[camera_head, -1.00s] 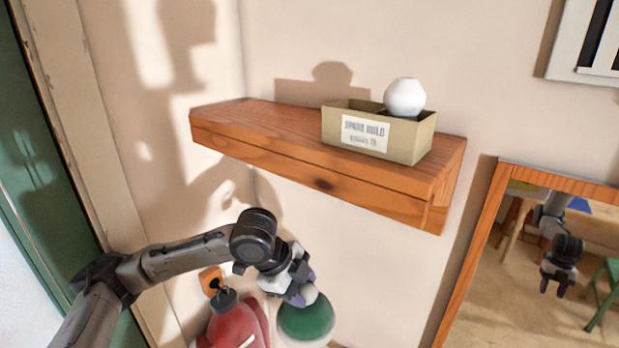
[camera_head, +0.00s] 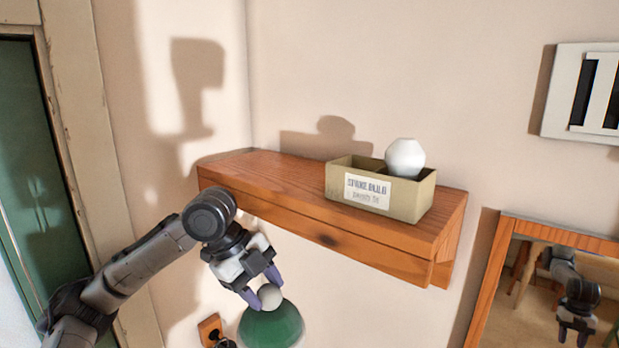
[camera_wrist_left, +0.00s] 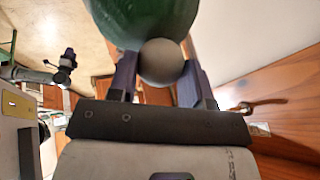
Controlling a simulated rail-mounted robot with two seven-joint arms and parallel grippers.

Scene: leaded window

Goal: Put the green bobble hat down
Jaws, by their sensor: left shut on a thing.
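The green bobble hat (camera_head: 270,328) hangs from my left gripper (camera_head: 264,292) in the head view, in front of and below the left part of the wooden shelf. The gripper is shut on the hat's pale round bobble (camera_head: 270,297). In the left wrist view the bobble (camera_wrist_left: 161,62) sits between the two fingers and the green hat (camera_wrist_left: 140,18) extends beyond it. The hat's lower edge is cut off in the head view.
The wooden shelf (camera_head: 245,178) has bare room on its left and middle. A cardboard box (camera_head: 408,202) with a white bulb (camera_head: 405,157) stands on its right part. A wood-framed mirror (camera_head: 490,290) hangs at lower right. A green door (camera_head: 30,190) is at far left.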

